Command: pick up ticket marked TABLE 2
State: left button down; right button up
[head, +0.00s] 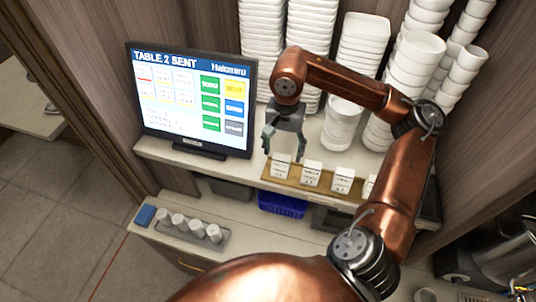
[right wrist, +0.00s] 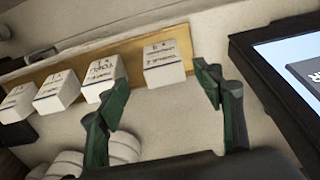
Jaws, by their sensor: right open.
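Several small white block-like tickets stand in a row on a brown wooden strip (head: 326,193). The leftmost ticket in the head view (head: 281,167) is the one nearest the screen; it also shows in the right wrist view (right wrist: 166,62), ahead of and between my fingertips. The second ticket (head: 312,173) stands beside it, partly behind a finger in the right wrist view (right wrist: 103,75). Their print is upside down or too small, so I cannot tell which is TABLE 2. My right gripper (head: 284,154) is open and empty, just above the leftmost ticket. My left gripper is out of view.
A screen (head: 190,95) reading "TABLE 2 SENT" stands on the shelf (head: 175,158), left of my right gripper. Stacks of white bowls and cups (head: 342,120) stand behind the tickets. A blue basket (head: 282,204) and a tray of white cups (head: 190,240) are below.

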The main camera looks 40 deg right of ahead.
aim_at(281, 159)
jog(key=shift+w+d+f, duration=0.15)
jog(key=shift+d+f, duration=0.1)
jog(key=shift+f, duration=0.45)
jog(key=shift+s+a+f+p, duration=0.15)
jog(key=shift+s+f+p, duration=0.1)
jog(key=shift+f+p, duration=0.25)
jog(key=shift+s+a+f+p, duration=0.15)
jog(key=shift+s+f+p, duration=0.1)
jog(key=shift+f+p, duration=0.25)
jog(key=f, duration=0.1)
jog(key=w+f, duration=0.1)
jog(key=f, duration=0.1)
jog(key=shift+w+a+p, duration=0.15)
jog(key=shift+w+p, duration=0.1)
jog(key=shift+p, duration=0.15)
jog(key=shift+s+f, duration=0.35)
jog(key=shift+f, duration=0.15)
jog(key=shift+w, duration=0.25)
jog(key=shift+c, duration=1.4)
jog(key=shift+s, duration=0.2)
jog(key=c, duration=0.6)
jog(key=shift+w, duration=0.1)
jog(key=c, duration=0.4)
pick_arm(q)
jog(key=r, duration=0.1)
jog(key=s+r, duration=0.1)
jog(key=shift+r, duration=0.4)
